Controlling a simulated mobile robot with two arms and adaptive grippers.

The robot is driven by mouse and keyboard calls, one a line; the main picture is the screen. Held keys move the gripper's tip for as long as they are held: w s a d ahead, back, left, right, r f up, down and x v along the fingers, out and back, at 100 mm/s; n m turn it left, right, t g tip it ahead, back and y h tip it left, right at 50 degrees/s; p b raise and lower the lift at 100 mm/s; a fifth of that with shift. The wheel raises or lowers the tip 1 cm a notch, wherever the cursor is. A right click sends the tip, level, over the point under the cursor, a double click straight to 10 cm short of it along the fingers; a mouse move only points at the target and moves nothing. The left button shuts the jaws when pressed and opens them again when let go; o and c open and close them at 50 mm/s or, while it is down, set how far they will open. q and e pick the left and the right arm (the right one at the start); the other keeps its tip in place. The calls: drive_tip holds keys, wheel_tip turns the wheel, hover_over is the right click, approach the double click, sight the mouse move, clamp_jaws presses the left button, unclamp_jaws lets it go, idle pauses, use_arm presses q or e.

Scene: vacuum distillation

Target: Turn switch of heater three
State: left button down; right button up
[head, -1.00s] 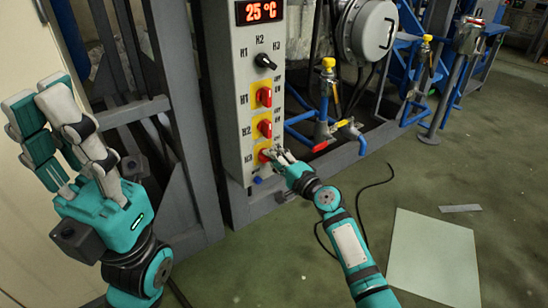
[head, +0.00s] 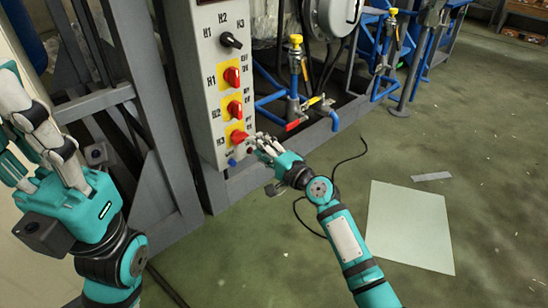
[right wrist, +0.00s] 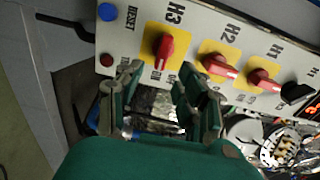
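The heater three switch (head: 238,137) is a red knob on a yellow plate, lowest of the red knobs on the grey panel. It also shows in the right wrist view (right wrist: 165,46) under the label H3, with its handle turned across the direction of the other two red handles. My right gripper (head: 259,143) is just right of this switch, apart from it. In the right wrist view its fingers (right wrist: 158,95) are spread with nothing between them. My left gripper (head: 14,110) is at the left edge, its fingers extended and partly cut off, apparently open and empty.
Above are the H2 switch (head: 235,109), the H1 switch (head: 232,76) and a black selector (head: 231,40). A blue button (head: 232,162) sits below. Blue pipes and a red-handled valve (head: 297,123) are to the right. The green floor (head: 325,250) has a pale sheet (head: 408,225).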

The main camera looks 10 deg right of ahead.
drive_tip(key=v, duration=0.6)
drive_tip(key=shift+s+d, duration=0.2)
drive_tip(key=shift+s, duration=0.05)
